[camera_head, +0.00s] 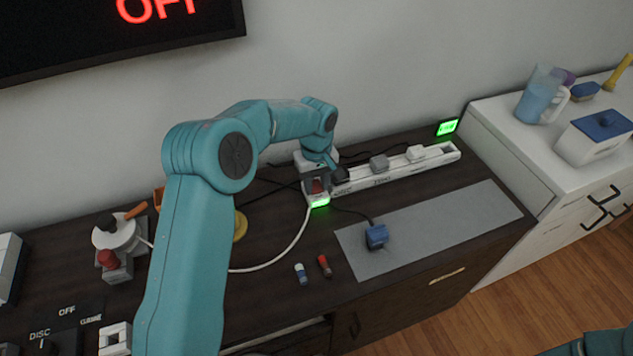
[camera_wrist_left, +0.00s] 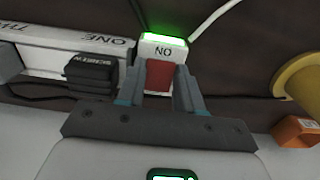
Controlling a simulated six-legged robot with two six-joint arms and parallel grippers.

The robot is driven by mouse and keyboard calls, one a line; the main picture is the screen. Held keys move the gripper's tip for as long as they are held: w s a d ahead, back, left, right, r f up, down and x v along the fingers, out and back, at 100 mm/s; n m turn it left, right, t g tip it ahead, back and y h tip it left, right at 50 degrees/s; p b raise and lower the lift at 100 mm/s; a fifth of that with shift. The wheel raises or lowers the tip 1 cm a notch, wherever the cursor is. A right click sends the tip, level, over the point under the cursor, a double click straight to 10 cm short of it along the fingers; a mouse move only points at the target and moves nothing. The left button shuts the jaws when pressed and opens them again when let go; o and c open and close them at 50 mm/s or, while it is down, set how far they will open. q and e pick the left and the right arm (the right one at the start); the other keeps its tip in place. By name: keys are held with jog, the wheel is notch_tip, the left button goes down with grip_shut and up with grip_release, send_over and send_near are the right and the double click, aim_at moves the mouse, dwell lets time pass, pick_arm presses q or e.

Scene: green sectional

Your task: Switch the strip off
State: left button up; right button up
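The white power strip (camera_head: 395,173) lies along the back of the dark counter by the wall. Its switch end has a lit green light and a red switch (camera_wrist_left: 160,75), with an inverted "ON" label beside it in the wrist view. The strip body also shows in the wrist view (camera_wrist_left: 55,45). My left gripper (camera_head: 318,184) is over this switch end; in the wrist view its fingers (camera_wrist_left: 156,92) are apart, one on each side of the red switch. Contact with the switch cannot be told. My right gripper is not in view.
Black and grey plugs sit in the strip. A blue plug (camera_head: 377,236) rests on a grey mat (camera_head: 440,230). Red (camera_head: 324,265) and blue-white (camera_head: 301,273) small items lie in front. A white cable crosses the counter. A small green display (camera_head: 447,127) stands behind.

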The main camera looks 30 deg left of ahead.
pick_arm(q)
jog(key=shift+w+a+r+g+h+p, duration=0.1)
jog(key=shift+a+r+g+h+p, duration=0.2)
jog(key=shift+p, duration=0.85)
jog(key=shift+w+d+r+g+h+p, duration=0.1)
jog(key=shift+g+h+p, duration=0.25)
jog(key=shift+p, duration=0.8)
jog(key=shift+c, duration=0.2)
jog(key=shift+w+a+f+g+h+p, duration=0.1)
jog(key=shift+f+g+h+p, duration=0.1)
jog(key=shift+g+h+p, duration=0.2)
jog(key=o, duration=0.8)
jog(key=shift+c, duration=0.2)
